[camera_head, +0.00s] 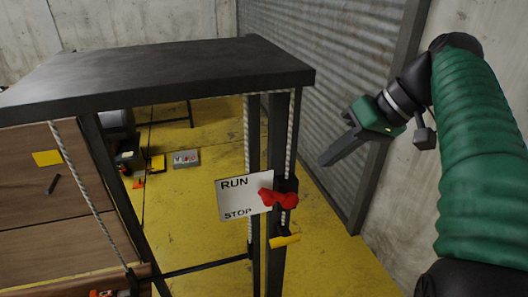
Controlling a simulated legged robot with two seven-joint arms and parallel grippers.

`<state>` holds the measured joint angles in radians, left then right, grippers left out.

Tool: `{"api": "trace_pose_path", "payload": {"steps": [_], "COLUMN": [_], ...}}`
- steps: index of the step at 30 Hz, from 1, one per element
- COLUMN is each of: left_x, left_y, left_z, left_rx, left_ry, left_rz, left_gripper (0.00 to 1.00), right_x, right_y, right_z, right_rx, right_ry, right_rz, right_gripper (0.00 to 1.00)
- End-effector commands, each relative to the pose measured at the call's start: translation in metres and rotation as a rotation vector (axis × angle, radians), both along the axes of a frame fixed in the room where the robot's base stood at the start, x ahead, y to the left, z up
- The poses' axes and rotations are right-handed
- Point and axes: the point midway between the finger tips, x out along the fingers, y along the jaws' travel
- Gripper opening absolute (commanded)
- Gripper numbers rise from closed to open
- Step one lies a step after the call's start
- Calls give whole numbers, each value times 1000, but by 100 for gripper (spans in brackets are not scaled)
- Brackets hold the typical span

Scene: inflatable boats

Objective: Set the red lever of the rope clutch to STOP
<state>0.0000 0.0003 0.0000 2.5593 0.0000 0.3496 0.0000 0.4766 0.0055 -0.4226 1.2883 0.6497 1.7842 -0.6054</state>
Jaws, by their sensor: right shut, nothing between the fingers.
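The red lever (279,199) is on the dark rope clutch (289,185), mounted on the black post of the frame. The lever lies roughly level, its left end overlapping the right edge of the white sign (230,200). The sign reads RUN at the top and STOP at the bottom; the lever's left end is at a height between the two words. My right gripper (326,160) is shut and empty, up and to the right of the lever, apart from it. My left gripper is not in view.
A black tabletop (160,70) stands above the clutch. Light ropes (291,135) run down beside the post. A yellow piece (285,240) sticks out below the clutch. A corrugated shutter (330,60) and concrete wall are behind. The yellow floor (340,265) right of the post is clear.

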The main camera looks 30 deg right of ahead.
Motion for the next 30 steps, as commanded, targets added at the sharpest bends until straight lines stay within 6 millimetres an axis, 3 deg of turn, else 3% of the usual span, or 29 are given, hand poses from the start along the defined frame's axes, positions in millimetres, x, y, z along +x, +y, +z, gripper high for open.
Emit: {"api": "trace_pose_path", "payload": {"steps": [11, 26, 30], "left_x": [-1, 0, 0], "left_y": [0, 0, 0], "left_z": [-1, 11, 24], "left_rx": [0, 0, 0], "left_ry": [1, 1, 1], "left_rz": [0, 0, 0], "left_gripper": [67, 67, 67], "right_x": [4, 47, 53], "right_y": [2, 38, 61], "right_z": [-5, -82, -81], "right_rx": [2, 3, 1], "right_ry": [2, 6, 3], "right_rz": [2, 2, 3], "right_gripper": [0, 0, 0]}}
